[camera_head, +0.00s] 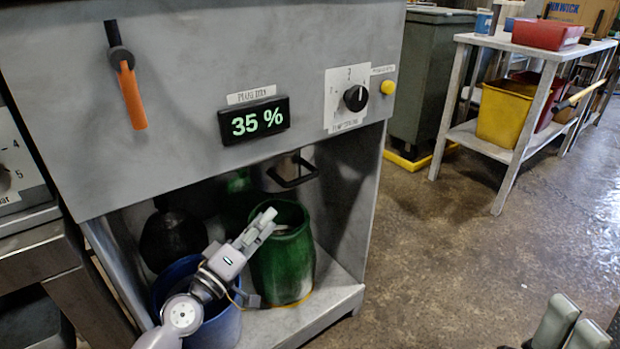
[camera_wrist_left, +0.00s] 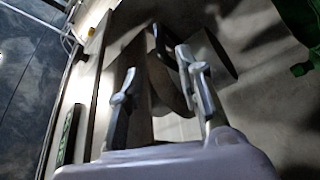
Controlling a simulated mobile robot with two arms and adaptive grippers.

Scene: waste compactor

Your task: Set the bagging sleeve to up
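The bagging sleeve, a short grey metal cylinder with a black loop handle (camera_head: 293,175), hangs beneath the machine's front panel, above the green bin. Its black handle (camera_wrist_left: 163,48) also shows in the left wrist view, beyond my fingertips. My left gripper (camera_head: 268,218) is inside the lower opening, below and left of the handle in the head view, in front of the green bin. In the left wrist view, its fingers (camera_wrist_left: 158,85) stand apart with nothing held between them. My right gripper (camera_head: 572,318) is at the bottom right, partly cut off, its fingers apart and empty.
A green bin (camera_head: 284,262) and a blue bin (camera_head: 216,325) stand in the opening. The panel carries an orange-handled lever (camera_head: 132,98), a display reading 35 % (camera_head: 254,120), a black knob (camera_head: 355,98) and a yellow button (camera_head: 388,87). Open floor lies to the right.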

